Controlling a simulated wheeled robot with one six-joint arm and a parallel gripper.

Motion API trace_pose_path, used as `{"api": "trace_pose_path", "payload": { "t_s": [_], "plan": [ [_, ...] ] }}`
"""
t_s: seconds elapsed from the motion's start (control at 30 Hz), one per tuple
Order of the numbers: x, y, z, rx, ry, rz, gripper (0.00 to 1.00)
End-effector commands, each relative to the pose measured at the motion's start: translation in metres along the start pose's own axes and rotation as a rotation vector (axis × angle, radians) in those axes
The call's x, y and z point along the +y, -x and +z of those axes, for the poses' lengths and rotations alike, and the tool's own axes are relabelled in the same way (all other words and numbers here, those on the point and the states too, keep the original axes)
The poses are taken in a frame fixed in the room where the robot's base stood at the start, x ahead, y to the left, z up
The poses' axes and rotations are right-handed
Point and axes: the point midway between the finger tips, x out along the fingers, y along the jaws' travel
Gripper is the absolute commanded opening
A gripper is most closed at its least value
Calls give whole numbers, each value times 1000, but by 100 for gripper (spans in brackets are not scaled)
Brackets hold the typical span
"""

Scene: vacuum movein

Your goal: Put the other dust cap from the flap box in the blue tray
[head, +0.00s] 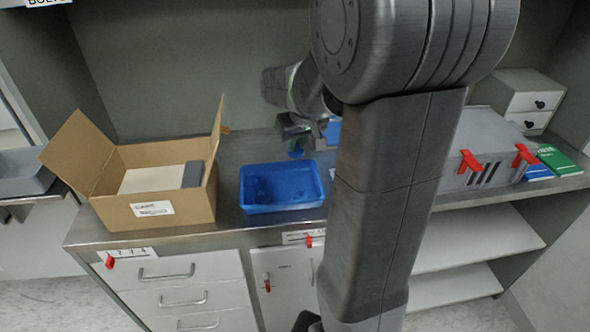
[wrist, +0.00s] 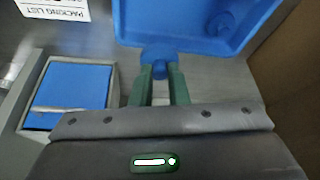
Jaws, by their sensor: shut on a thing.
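My gripper (head: 297,151) is shut on a small blue dust cap (wrist: 158,62), which shows between its green fingertips (wrist: 159,80) in the wrist view. The blue tray (head: 283,207) stands on the counter right of the flap box. The gripper is at the tray's far side, and the held cap overlaps the tray's edge (wrist: 190,42) in the wrist view; I cannot tell its height above it. Another blue cap (wrist: 226,22) lies in the tray. The cardboard flap box (head: 190,212) is open, with a pale insert and a dark grey block inside.
A small grey box with a blue inside (wrist: 70,90) and a packing list (wrist: 55,8) are beside my gripper. A grey case (head: 475,150) with red latches stands at the right. My arm hides part of the counter right of the tray.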

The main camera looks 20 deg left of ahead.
Motion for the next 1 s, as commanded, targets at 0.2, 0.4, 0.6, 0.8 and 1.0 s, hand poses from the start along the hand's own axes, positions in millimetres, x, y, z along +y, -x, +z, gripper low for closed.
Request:
{"api": "trace_pose_path", "payload": {
  "t_s": [0.2,0.4,0.6,0.8,1.0],
  "plan": [
    [0,-38,17,-6,0,0,0],
    [0,-56,24,-4,-1,0,0],
    [0,-80,34,-4,-1,0,0],
    [0,-82,34,0,-1,0,0],
    [0,-86,36,-1,-1,0,0]
  ]
}}
